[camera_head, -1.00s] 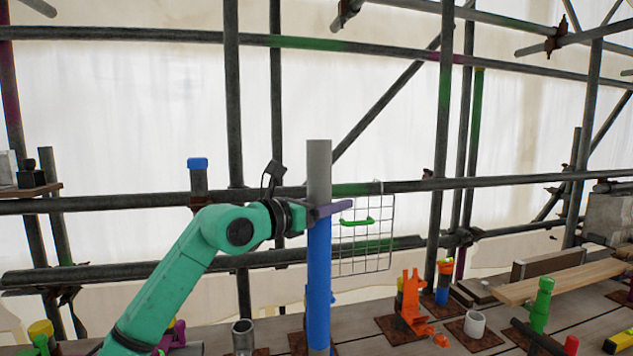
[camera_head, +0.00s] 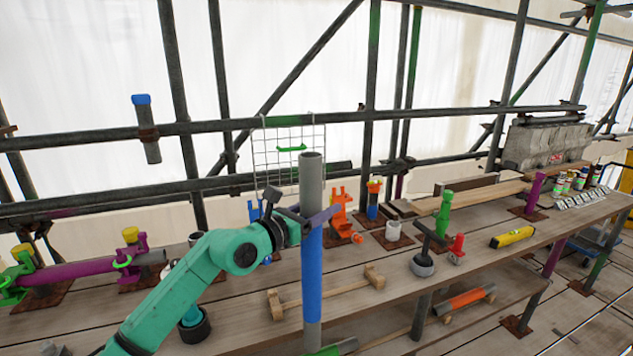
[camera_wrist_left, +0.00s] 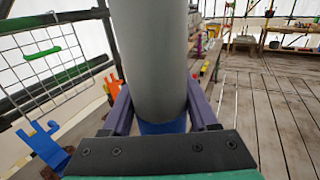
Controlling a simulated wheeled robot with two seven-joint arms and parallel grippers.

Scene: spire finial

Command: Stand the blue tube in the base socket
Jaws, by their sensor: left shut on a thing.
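The blue tube (camera_head: 312,270) is upright, with grey ends above and below its blue middle. My left gripper (camera_head: 312,215) is shut on it near the top of the blue part. In the left wrist view the purple jaws (camera_wrist_left: 160,112) lie on either side of the tube's grey upper part (camera_wrist_left: 152,55). The tube stands in front of the bench edge in the head view; its lower end shows no socket around it. My right gripper is out of view.
Scaffold poles and a wire grid (camera_head: 290,150) stand behind. The wrist view shows open plank floor on the right.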

